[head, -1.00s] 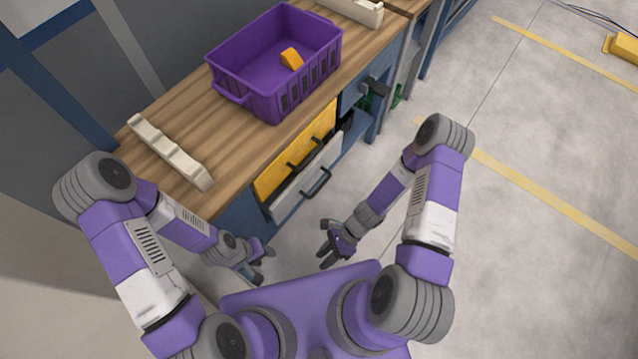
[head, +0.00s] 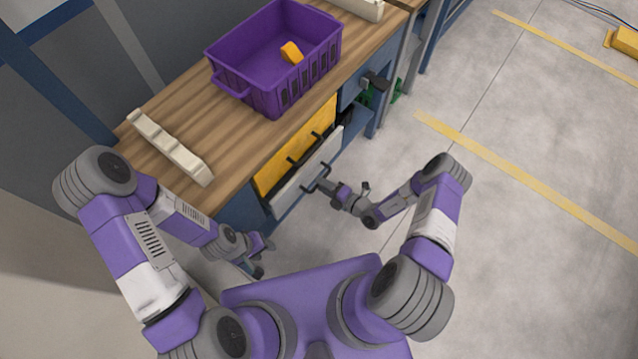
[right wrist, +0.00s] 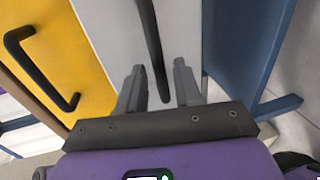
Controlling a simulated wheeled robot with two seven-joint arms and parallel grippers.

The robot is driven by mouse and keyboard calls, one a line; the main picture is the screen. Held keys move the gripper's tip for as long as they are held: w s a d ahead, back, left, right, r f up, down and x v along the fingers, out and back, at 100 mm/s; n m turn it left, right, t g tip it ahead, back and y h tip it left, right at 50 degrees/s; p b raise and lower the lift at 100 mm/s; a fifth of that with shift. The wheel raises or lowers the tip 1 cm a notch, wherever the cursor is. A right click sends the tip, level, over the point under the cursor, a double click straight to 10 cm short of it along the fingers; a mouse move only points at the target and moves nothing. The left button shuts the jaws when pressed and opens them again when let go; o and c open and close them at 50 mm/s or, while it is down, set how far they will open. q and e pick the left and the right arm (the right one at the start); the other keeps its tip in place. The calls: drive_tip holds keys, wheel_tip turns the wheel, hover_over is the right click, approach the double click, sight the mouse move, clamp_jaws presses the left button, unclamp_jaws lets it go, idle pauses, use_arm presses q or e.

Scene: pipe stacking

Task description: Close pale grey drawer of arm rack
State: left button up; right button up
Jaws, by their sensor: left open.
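The pale grey drawer (head: 296,187) is below the yellow drawer in the bench. Its front seems to stand a little forward of the yellow one; how far it is pulled out is hard to tell. Its dark bar handle (head: 321,172) is partly covered by my right gripper (head: 326,187). In the right wrist view, the grey front (right wrist: 108,30) fills the middle, and the handle (right wrist: 152,42) runs between the two fingers of my right gripper (right wrist: 159,80), which are apart, with gaps on both sides. My left gripper (head: 263,256) is open and empty, low beside the bench's near end.
The yellow drawer (head: 270,172) also shows in the right wrist view (right wrist: 60,50). A purple crate (head: 230,82) with an orange piece (head: 291,52) and a cream notched rack (head: 170,148) stand on the wooden bench top (head: 190,95).

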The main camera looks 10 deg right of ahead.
drive_tip(key=shift+x, duration=1.15)
clamp_jaws()
